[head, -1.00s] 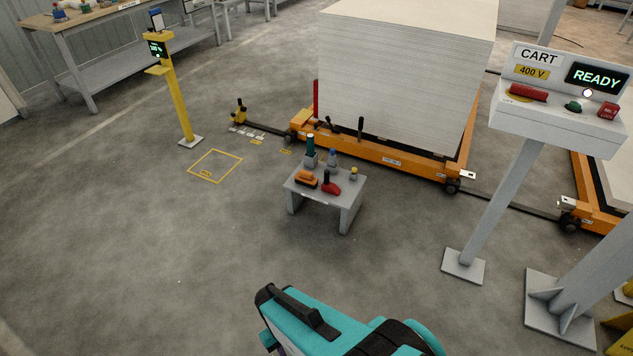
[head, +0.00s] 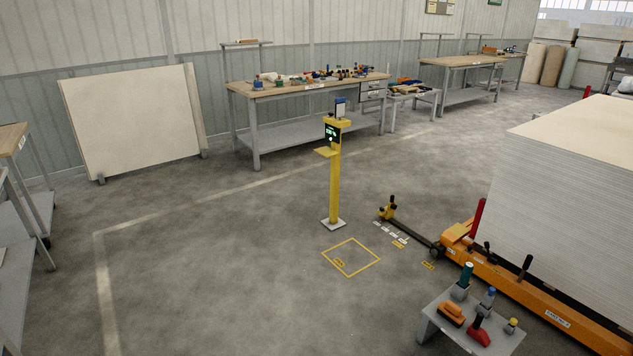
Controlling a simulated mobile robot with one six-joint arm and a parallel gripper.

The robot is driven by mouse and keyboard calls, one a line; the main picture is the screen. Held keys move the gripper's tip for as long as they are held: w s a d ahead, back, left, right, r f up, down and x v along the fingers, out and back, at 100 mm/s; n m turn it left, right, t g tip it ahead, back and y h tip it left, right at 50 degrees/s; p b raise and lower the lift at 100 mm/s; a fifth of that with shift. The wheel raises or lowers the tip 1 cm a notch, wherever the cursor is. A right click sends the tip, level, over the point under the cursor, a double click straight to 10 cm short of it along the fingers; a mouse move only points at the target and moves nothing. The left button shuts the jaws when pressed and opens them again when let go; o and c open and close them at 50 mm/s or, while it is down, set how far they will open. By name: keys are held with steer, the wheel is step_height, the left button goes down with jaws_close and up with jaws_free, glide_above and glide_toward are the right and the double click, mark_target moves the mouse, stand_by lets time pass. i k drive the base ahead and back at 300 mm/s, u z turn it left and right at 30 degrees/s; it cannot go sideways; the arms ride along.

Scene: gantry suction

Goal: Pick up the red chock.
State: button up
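A red block with a dark upright handle, which looks like the red chock (head: 478,337), sits on a small grey table (head: 436,318) at the bottom right of the head view. An orange and black brush-like item (head: 452,313) lies just to its left. A dark green-topped item (head: 463,280), a blue-topped item (head: 487,299) and a yellow-topped item (head: 511,325) stand around it. The table's lower part is cut off by the picture's edge. My gripper is not in view.
An orange cart (head: 480,262) with a tall stack of white sheets (head: 580,190) stands right behind the small table. A yellow post (head: 335,185) and a yellow floor square (head: 350,257) are to the left. Workbenches (head: 310,84) line the back wall. The floor at centre left is clear.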

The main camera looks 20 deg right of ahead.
mark_target(480, 335)
steer(key=u, duration=0.05)
steer(key=i, duration=1.55)
steer(key=z, duration=0.55)
steer(key=i, duration=0.65)
steer(key=z, duration=1)
steer(key=i, duration=0.75)
steer(key=z, duration=0.5)
